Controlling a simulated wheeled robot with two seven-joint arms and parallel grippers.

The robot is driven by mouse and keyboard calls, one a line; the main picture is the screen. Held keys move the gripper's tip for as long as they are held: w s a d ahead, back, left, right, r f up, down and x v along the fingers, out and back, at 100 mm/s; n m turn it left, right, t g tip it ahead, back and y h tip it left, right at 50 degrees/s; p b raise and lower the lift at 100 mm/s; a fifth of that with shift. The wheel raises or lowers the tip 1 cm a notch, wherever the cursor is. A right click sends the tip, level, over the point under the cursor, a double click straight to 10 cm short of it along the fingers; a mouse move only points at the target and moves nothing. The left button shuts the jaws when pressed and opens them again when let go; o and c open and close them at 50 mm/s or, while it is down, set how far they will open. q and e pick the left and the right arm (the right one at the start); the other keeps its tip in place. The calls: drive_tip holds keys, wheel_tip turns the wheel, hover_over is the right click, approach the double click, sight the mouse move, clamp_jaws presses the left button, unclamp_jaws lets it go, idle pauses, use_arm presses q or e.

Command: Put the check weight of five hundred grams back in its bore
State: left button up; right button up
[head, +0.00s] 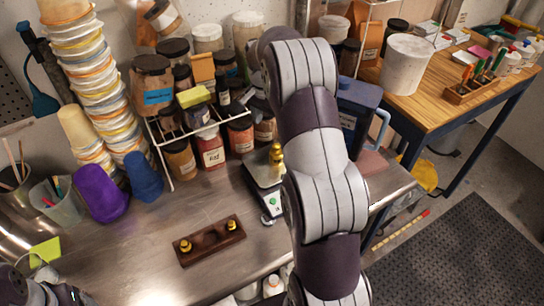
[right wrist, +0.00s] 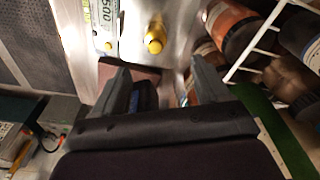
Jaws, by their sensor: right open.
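The brass check weight (head: 277,160) stands upright on the pan of a small scale (head: 269,203), partly behind my right arm in the head view. In the right wrist view the weight (right wrist: 155,38) shows from its knob end, beside a display that reads 500. My right gripper (right wrist: 160,84) is open and empty, its fingers apart and short of the weight. The wooden block (head: 209,241) lies on the metal bench left of the scale, with small brass weights near its left and right ends. Only part of my left arm shows at the bottom left; its gripper is not visible.
A white wire rack (head: 166,160) with jars (head: 210,150) stands close behind the scale. Stacked tubs (head: 92,85) and purple (head: 101,201) and blue things stand left. A blue container (head: 356,110) stands right of my arm. The metal bench around the block is clear.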

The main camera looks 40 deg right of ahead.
sight(276, 146)
drive_tip(key=f, duration=0.1)
drive_tip(key=d+f+b, duration=0.1)
drive_tip(key=f, duration=0.1)
drive_tip(key=shift+s+f, duration=0.2)
drive_tip(key=f, duration=0.2)
drive_tip(key=f+p, duration=0.1)
drive_tip(key=shift+w+f, duration=0.35)
drive_tip(key=shift+f, duration=0.05)
drive_tip(key=f+p, duration=0.1)
drive_tip(key=d+f, duration=0.1)
drive_tip(key=f, duration=0.1)
drive_tip(key=f+p, duration=0.1)
drive_tip(key=f, duration=0.1)
drive_tip(key=shift+s+d+p, duration=0.15)
drive_tip(key=shift+s+p, duration=0.15)
drive_tip(key=shift+s, duration=0.05)
drive_tip(key=shift+f, duration=0.25)
drive_tip(key=shift+w, duration=0.1)
drive_tip(key=shift+c, duration=0.9)
drive_tip(key=c, duration=1)
drive_tip(key=shift+r, duration=0.1)
clamp_jaws()
